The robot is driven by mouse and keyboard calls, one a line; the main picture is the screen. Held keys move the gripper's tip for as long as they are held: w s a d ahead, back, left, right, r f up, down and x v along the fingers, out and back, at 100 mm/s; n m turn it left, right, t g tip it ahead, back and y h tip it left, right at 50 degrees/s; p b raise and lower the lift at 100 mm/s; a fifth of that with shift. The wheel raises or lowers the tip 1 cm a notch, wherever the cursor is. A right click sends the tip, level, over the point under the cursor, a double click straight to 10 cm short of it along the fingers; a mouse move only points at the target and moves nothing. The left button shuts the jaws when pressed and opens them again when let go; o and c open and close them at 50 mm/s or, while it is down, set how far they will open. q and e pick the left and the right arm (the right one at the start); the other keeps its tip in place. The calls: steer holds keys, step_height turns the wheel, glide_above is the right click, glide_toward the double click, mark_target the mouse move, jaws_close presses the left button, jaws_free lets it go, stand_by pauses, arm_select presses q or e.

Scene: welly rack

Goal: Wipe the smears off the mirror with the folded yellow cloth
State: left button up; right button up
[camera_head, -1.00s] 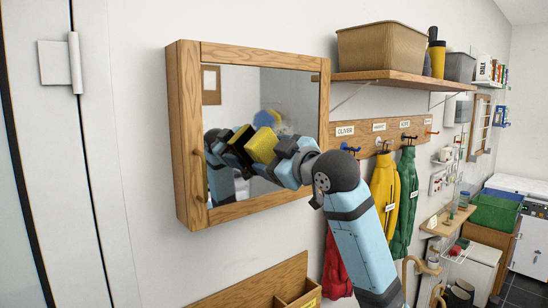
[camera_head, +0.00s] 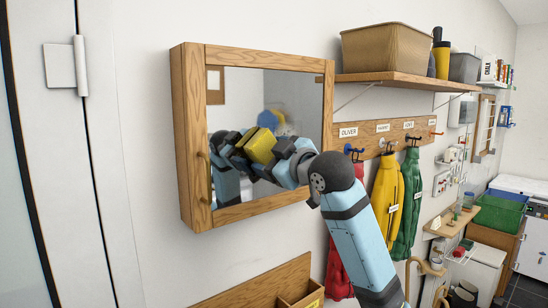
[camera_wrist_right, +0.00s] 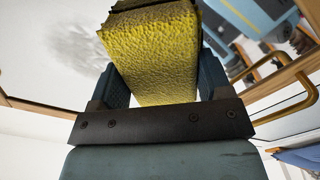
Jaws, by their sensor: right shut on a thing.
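The mirror (camera_head: 300,95) is the front of an oak-framed wall cabinet, with a handle at its left edge. My right gripper (camera_head: 282,150) is shut on the folded yellow cloth (camera_head: 261,147) in front of the lower middle of the mirror. The cloth and gripper are reflected just to the left; I cannot tell whether the cloth touches the glass. In the right wrist view the cloth (camera_wrist_right: 155,55) stands up between the fingers, and a grey smear (camera_wrist_right: 78,52) shows on the mirror to its left. A blurred blue-yellow patch shows above the cloth in the head view. My left gripper is out of view.
A shelf (camera_head: 405,80) with a basket (camera_head: 385,50) is right of the cabinet. Below it are coat hooks with yellow (camera_head: 385,195) and green (camera_head: 408,205) coats, close behind my right arm. The wall below the cabinet is clear down to a wooden rack (camera_head: 255,285).

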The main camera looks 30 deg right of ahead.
steer(key=shift+w+d, duration=0.1)
steer(key=shift+d, duration=1.75)
steer(key=shift+w+d, duration=0.15)
steer(key=shift+d, duration=0.6)
steer(key=d, duration=0.3)
steer(key=d+p, duration=0.1)
steer(key=d, duration=0.1)
steer(key=shift+w+d, duration=0.2)
steer(key=shift+d, duration=0.2)
steer(key=shift+a, duration=0.1)
